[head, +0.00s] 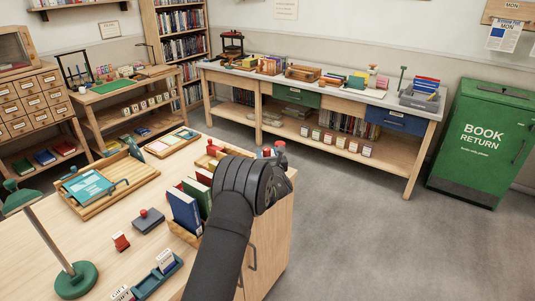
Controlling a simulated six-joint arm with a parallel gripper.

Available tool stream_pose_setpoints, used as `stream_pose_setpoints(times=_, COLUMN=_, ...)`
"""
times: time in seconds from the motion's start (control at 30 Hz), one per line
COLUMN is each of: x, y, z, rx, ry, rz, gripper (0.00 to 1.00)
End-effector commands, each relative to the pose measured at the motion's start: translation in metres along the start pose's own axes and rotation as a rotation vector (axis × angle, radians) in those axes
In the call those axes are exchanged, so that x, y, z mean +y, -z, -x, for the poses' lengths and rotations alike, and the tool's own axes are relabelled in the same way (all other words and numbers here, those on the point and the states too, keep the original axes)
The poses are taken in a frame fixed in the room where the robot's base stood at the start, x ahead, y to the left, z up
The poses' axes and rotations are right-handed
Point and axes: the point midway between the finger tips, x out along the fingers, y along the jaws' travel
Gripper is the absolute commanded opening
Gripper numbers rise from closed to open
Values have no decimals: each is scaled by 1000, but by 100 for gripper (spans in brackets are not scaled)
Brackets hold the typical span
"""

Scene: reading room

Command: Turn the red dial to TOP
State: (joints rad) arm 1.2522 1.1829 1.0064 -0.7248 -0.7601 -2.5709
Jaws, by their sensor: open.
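I cannot make out for certain which thing is the red dial, and no TOP marking is readable. Small red parts show on the near desk (95,240): a red block (121,242), a red knob on a grey box (144,213), and red-topped pieces (280,149) at the desk's far right corner. My gripper (272,187) is at the end of my dark arm, in front of that corner. Its fingertips are hidden or too dark to pick out, and I see nothing held. The gripper hides part of the corner behind it.
Books in a wooden holder (185,213) stand just left of my arm. A wooden tray (110,202), a green lamp (76,280) and a blue-green card tray (157,277) are farther left. Open floor (345,220) lies right, with a long workbench (412,165) and green book-return bin (484,143) beyond.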

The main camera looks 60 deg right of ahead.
Motion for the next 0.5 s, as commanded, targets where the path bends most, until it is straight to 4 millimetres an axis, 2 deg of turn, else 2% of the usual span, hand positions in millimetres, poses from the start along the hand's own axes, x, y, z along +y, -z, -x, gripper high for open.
stream_pose_setpoints(times=0.13, x=0, y=1, z=-7, rx=1, ry=0, rz=0, gripper=52)
stream_pose_setpoints(times=0.43, x=0, y=0, z=-8, rx=1, ry=1, rz=0, gripper=52)
stream_pose_setpoints(times=0.5, x=0, y=0, z=-8, rx=1, ry=1, rz=0, gripper=38)
